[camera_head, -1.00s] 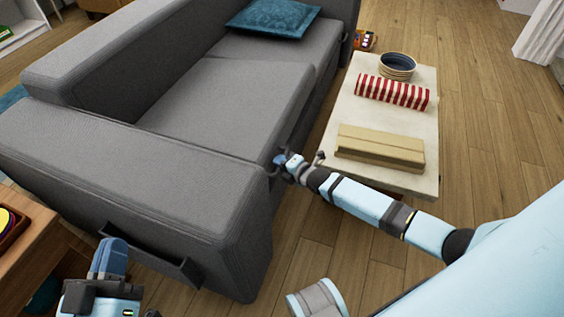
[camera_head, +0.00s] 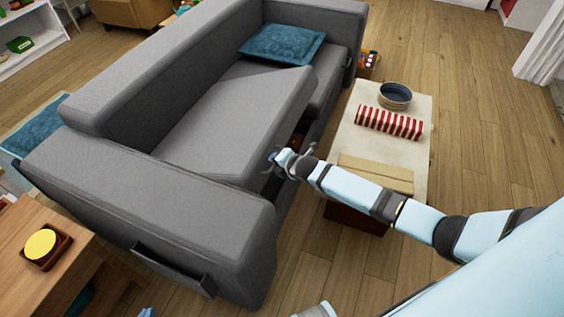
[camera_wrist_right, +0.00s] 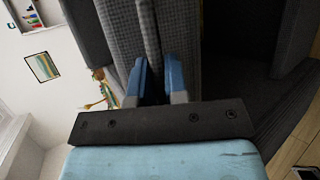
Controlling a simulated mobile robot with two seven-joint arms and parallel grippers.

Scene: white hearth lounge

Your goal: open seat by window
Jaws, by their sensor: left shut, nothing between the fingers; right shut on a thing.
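The grey sofa (camera_head: 150,180) stands at the left and middle of the head view. Its near seat (camera_head: 225,120) is tilted, with its front edge raised above the far seat and a dark gap below. My right gripper (camera_head: 277,158), on the arm from the right, is at that front edge. In the right wrist view, my right gripper (camera_wrist_right: 156,68) is shut on a grey fabric edge of the seat (camera_wrist_right: 150,35).
A low table (camera_head: 415,150) stands right of the sofa with a dark bowl (camera_head: 395,96), a red-striped box (camera_head: 389,123) and a tan box (camera_head: 375,173). My right arm passes over its near end. A wooden side table (camera_head: 45,275) is at lower left. Floor at right is clear.

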